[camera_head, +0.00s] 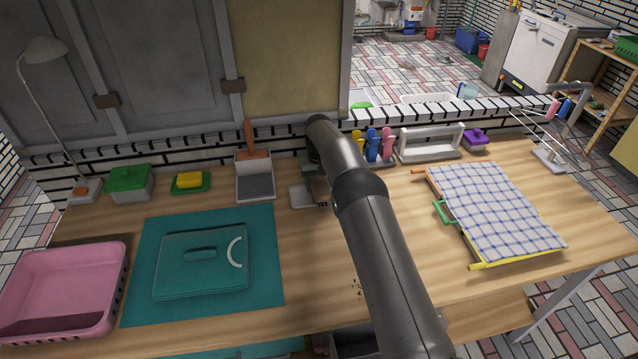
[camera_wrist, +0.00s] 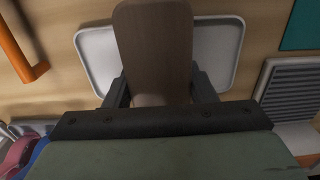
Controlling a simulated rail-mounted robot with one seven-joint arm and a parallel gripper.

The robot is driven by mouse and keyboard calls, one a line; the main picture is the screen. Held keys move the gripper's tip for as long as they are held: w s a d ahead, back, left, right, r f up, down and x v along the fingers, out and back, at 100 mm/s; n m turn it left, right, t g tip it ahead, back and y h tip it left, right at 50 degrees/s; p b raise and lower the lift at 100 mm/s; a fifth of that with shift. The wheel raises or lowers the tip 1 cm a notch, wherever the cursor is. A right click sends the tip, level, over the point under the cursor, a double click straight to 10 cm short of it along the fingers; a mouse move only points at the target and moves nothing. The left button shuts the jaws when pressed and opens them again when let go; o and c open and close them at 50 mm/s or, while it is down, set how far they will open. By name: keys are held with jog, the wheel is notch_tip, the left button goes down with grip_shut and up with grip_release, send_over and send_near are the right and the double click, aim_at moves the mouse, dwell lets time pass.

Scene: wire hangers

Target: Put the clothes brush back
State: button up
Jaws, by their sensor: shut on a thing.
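The clothes brush shows in the wrist view as a long brown wooden piece (camera_wrist: 153,45) between my two dark fingers. My gripper (camera_wrist: 161,88) is shut on it. A white shallow tray (camera_wrist: 225,50) lies under the brush, with its rim showing on both sides. In the head view the tray (camera_head: 298,197) sits on the bench, left of my arm. A brown part of the brush (camera_head: 318,189) shows over the tray's right side. My arm hides most of the gripper there. I cannot tell whether the brush touches the tray.
A dustpan (camera_head: 256,183) stands left of the tray. Coloured bottles (camera_head: 372,145) and a white rack (camera_head: 430,145) are to the right. A teal mat (camera_head: 265,235) is at front left. A checked cloth (camera_head: 495,210) lies at right. The wood in front of the tray is clear.

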aim_at(319, 180)
jog(key=shift+f, duration=0.25)
jog(key=o, duration=1)
notch_tip(319, 180, up, 12)
jog(key=r+b, duration=0.1)
jog(key=s+d+r+m, duration=0.2)
jog(key=s+d+r, duration=1.15)
jog(key=s, duration=0.25)
jog(key=s+d+f, duration=0.2)
jog(key=s, duration=0.8)
jog(key=s+d+f, duration=0.2)
jog(key=s+d, duration=0.1)
jog(key=s, duration=0.8)
jog(key=s+d+f+m, duration=0.1)
jog(key=s+d+f, duration=0.1)
jog(key=s, duration=0.8)
jog(key=shift+s+d+f+t, duration=0.2)
jog(key=shift+s+f+t, duration=0.15)
jog(key=shift+f, duration=0.2)
